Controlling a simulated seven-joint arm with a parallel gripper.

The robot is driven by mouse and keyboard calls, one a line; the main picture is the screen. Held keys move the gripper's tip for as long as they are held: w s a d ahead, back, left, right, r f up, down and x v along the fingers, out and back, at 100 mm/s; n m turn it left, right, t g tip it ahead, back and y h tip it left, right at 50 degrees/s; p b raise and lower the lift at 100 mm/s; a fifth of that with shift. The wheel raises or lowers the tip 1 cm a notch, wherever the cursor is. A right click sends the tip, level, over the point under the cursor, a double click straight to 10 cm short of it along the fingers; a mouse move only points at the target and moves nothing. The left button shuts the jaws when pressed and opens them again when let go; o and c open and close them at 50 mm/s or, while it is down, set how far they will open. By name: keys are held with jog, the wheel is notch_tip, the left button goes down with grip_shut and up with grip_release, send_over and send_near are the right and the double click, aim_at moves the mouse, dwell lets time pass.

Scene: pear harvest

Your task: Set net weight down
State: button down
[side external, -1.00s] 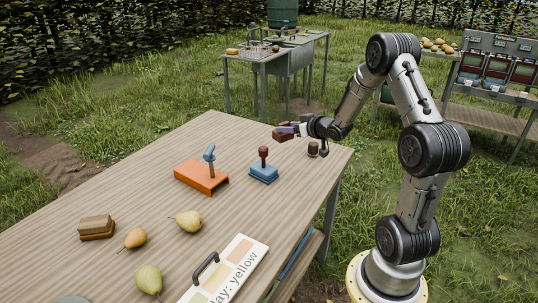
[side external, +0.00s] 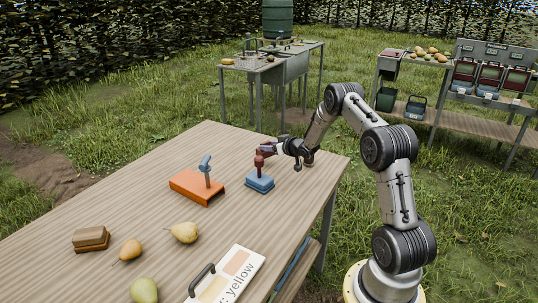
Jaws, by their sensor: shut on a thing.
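A blue block with a red knob on top (side external: 259,183) sits on the wooden table, apparently flat on the tabletop. My gripper (side external: 262,152) is at the red knob, reaching in from the right, and is shut on it. The reddish-brown jaws and the knob overlap, so their exact contact is hard to see. No net weight lettering can be read on the block.
On the wooden table (side external: 130,185) are an orange block with a blue handle (side external: 198,187), a brown block (side external: 90,238), several pears (side external: 184,232) and a handled board (side external: 236,271). The table's far left is clear.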

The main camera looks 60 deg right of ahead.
aim_at(270, 154)
jog(key=shift+w+d+f, duration=0.2)
jog(key=shift+w, duration=0.05)
jog(key=shift+w+d+f, duration=0.1)
jog(key=shift+f, duration=1.55)
jog(key=shift+f, duration=0.2)
jog(key=shift+c, duration=1)
grip_release()
jog(key=shift+f, duration=0.1)
